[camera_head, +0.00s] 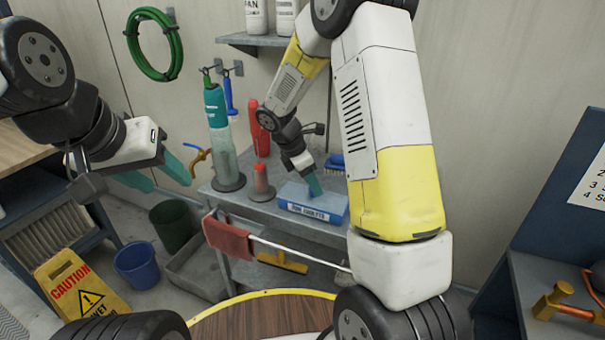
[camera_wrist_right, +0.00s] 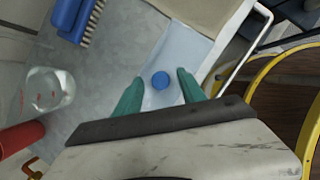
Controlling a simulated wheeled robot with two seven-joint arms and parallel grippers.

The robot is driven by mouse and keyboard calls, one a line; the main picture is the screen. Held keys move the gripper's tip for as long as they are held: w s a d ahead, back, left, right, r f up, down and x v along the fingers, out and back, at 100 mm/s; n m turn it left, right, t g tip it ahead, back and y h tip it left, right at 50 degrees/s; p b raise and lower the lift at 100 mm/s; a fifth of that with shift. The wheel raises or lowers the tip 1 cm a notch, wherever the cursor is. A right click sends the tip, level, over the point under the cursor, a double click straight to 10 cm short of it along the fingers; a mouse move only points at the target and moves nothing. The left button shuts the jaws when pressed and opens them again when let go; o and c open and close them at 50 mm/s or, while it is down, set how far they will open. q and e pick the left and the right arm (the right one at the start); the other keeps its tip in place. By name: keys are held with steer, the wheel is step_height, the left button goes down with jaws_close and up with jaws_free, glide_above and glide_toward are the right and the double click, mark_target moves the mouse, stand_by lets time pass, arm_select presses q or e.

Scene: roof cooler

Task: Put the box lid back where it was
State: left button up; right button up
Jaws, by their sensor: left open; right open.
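A blue box (camera_head: 322,211) with a white label stands on the grey bench at the back. Its top looks pale blue. In the right wrist view, a pale blue panel with a round blue knob (camera_wrist_right: 160,80) shows below my right gripper; I take it for the box lid (camera_wrist_right: 186,52). My right gripper (camera_head: 314,186) is open over the box top, its green fingertips on either side of the knob with gaps. The fingers partly hide the top in the head view. My left gripper (camera_head: 170,184) is open and empty in the air at the left.
A red cloth (camera_head: 228,239) hangs on the front rail. A caution sign (camera_head: 80,285) and blue bucket (camera_head: 137,264) stand on the floor.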

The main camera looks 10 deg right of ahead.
steer(key=w+v, duration=0.1)
steer(key=v, duration=1)
steer(key=s+d+r+m+t+y, duration=0.1)
steer(key=s+r+m+y, duration=0.1)
steer(key=s+r+m, duration=0.2)
steer(key=s+d+r+m+t+y, duration=0.1)
steer(key=s+r+m, duration=0.3)
steer(key=s+m, duration=0.5)
steer(key=s+r+m+t+y, duration=0.3)
steer(key=s+m, duration=0.3)
steer(key=s, duration=0.5)
steer(key=shift+s+d+r+m+y, duration=0.2)
steer(key=shift+d+r+m+y, duration=0.1)
steer(key=shift+d+r+y, duration=0.15)
